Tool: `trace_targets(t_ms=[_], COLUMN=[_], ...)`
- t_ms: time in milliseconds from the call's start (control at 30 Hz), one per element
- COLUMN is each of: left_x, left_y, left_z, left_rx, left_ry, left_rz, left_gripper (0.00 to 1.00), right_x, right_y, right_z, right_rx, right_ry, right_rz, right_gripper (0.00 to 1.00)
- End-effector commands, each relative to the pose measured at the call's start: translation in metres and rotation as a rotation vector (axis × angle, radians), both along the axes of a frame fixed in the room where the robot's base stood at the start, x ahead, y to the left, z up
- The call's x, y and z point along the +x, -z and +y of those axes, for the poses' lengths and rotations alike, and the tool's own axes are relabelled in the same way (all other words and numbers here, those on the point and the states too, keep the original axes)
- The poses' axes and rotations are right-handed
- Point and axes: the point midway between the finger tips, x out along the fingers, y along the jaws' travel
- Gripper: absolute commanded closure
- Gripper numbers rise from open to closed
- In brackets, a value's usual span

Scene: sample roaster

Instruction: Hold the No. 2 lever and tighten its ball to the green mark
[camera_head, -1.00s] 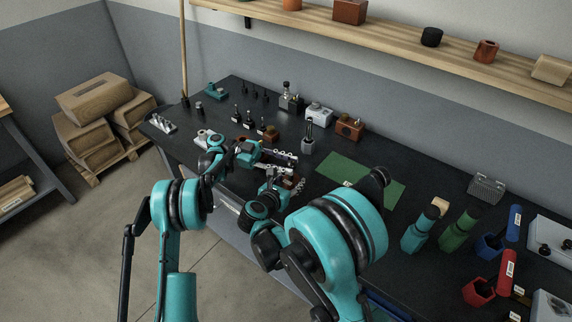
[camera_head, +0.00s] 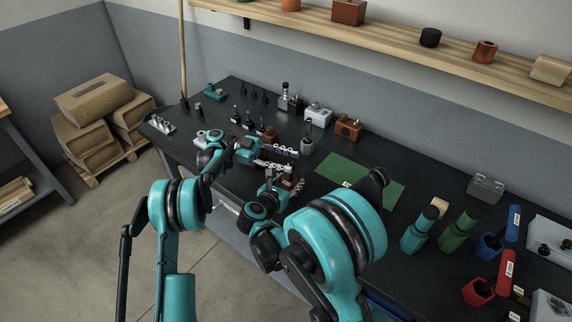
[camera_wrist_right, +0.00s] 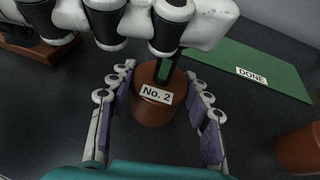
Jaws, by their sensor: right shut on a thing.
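The No. 2 lever's brown round part (camera_wrist_right: 152,107), with a white "No. 2" label, stands between the fingers of my right gripper (camera_wrist_right: 160,95) in the right wrist view. A dark stem with a small green mark (camera_wrist_right: 165,68) rises from it. My right gripper, also in the head view (camera_head: 289,186), is shut on this brown part. My left gripper (camera_head: 287,160) reaches across just above from the left. Its pale links (camera_wrist_right: 200,25) cover the stem's top in the wrist view, so the ball is hidden. I cannot tell whether its fingers are closed.
A green mat (camera_head: 385,190) labelled "DONE" (camera_wrist_right: 252,76) lies right of the grippers. Small fittings and brown blocks (camera_head: 349,128) stand behind. Coloured holders (camera_head: 457,231) fill the right side. Another brown round piece (camera_wrist_right: 300,150) is at the wrist view's right edge.

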Motion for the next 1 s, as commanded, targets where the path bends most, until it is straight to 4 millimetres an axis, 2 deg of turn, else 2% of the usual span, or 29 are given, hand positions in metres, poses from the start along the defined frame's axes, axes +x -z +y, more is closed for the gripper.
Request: trace_targets(t_ms=[200,433,767,800,833,933,1000], left_x=[0.0,0.0,0.0,0.0,0.0,0.001,0.001], left_y=[-0.045,-0.076,-0.081,-0.08,-0.08,-0.072,-0.059], left_z=[0.0,-0.001,-0.001,-0.001,0.0,0.005,0.013], left_rx=[0.0,0.0,0.0,0.0,0.0,0.009,0.02], left_ry=[0.0,0.0,0.0,0.0,-0.002,-0.031,-0.077], left_rz=[0.0,0.0,0.0,0.0,0.001,0.024,0.062], left_gripper=[0.62,0.62,0.62,0.54,0.53,0.53,0.53], right_x=[0.0,0.0,0.0,0.0,0.0,0.0,0.0], right_y=[0.001,0.0,0.0,0.0,0.0,0.0,0.0], right_z=[-0.001,-0.001,-0.001,-0.001,-0.001,-0.001,-0.001], right_rx=[0.001,0.001,0.001,0.001,0.001,0.001,0.001], right_ry=[0.002,0.002,0.002,0.002,0.002,0.002,0.002], right_rz=[0.001,0.001,0.001,0.001,0.001,0.001,0.001], right_gripper=[0.9,0.9,0.9,0.9,0.9,0.9,0.9])
